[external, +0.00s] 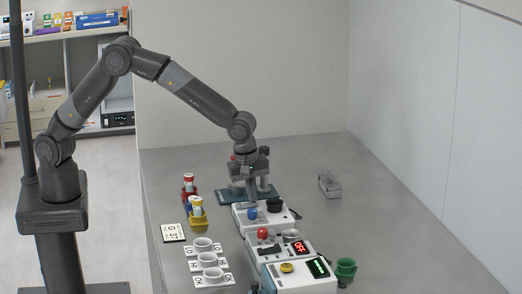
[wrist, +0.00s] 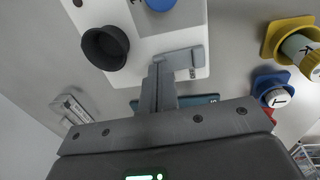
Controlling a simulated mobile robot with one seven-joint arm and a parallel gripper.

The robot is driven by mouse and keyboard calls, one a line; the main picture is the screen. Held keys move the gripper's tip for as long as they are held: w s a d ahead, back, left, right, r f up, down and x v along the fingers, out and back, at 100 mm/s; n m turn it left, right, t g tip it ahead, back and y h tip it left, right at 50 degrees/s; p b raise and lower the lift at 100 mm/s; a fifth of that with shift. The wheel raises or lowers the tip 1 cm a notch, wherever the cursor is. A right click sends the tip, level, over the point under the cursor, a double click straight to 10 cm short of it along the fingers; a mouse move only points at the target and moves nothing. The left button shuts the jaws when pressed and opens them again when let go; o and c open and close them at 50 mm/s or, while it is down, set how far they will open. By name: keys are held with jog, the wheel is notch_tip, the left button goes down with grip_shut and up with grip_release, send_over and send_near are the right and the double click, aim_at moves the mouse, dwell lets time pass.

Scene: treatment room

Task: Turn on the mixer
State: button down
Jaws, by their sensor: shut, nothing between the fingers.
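A white device (external: 243,221) with a blue knob (external: 253,213) and a black cup (external: 274,204) on top looks like the mixer. In the wrist view its white body (wrist: 150,45) fills the upper middle, with the black cup (wrist: 105,47) at left and the blue knob (wrist: 160,4) at the top edge. A grey bar-like part (wrist: 182,60) lies on its near edge. My gripper (wrist: 158,72) is shut and empty, pointing down right beside this grey part; I cannot tell whether they touch. In the external view my gripper (external: 249,197) is at the device's back left.
A device with a red knob and red display (external: 299,247) and one with a yellow knob and green display (external: 317,267) stand in front. White cups (external: 202,244) on cards, coloured holders (external: 197,214) and a green cup (external: 346,268) are nearby. The table's right side is mostly clear.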

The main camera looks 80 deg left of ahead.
jog(key=shift+w+f+g, duration=0.25)
jog(key=shift+f+g, duration=0.15)
jog(key=shift+r, duration=0.1)
jog(key=shift+s, duration=0.15)
jog(key=shift+s+r, duration=0.3)
jog(key=shift+s, duration=0.4)
